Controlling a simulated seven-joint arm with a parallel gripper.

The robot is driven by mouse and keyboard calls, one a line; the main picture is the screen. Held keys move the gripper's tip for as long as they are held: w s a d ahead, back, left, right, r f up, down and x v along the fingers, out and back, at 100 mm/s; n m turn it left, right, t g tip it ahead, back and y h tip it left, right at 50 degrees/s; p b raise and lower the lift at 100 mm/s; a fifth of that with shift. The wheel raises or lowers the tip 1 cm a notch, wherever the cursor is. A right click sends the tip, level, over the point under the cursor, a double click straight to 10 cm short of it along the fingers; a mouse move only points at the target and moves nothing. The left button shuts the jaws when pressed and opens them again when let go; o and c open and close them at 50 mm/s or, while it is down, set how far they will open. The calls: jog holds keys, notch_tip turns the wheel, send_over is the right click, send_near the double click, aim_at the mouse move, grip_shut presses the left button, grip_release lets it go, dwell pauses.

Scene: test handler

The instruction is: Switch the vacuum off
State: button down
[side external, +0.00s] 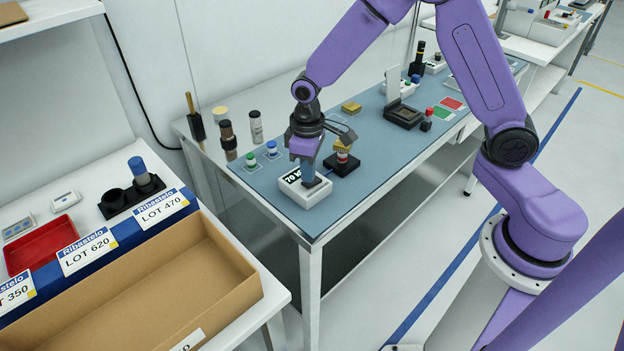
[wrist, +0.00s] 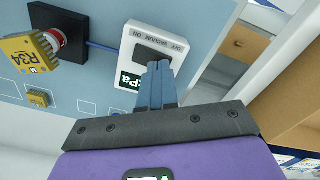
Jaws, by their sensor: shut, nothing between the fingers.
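The vacuum box (side external: 311,197) is white and stands near the front corner of the blue mat. In the wrist view its top (wrist: 190,30) reads ON at the left, VACUUM in the middle and OFF at the right. A black switch (wrist: 145,52) sits below the lettering, partly hidden by my fingers. A display (wrist: 128,81) shows part of "kPa"; the side view shows "70 k". My gripper (wrist: 160,66) is shut and empty, with its blue fingertips over the switch's lower edge. I cannot tell whether they touch it. My gripper (side external: 312,182) partly hides the box in the side view.
A yellow block marked R34 (wrist: 26,58) sits on a red and white cup on a black base (side external: 340,165), joined to the box by a blue cable. An open black socket (side external: 403,115) is farther right.

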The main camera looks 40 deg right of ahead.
aim_at(310, 185)
jog(key=shift+f, duration=0.6)
dwell(0.4)
jog(key=shift+r, duration=3.55)
jog(key=s+d+r+n, duration=0.2)
jog(key=s, duration=0.7)
jog(key=s+d+r+n, duration=0.1)
jog(key=s+r+n, duration=0.1)
jog(key=s, duration=0.7)
jog(key=s+d+r+n, duration=0.2)
jog(key=s, duration=0.7)
jog(key=shift+d+n, duration=0.3)
jog(key=shift+d, duration=0.05)
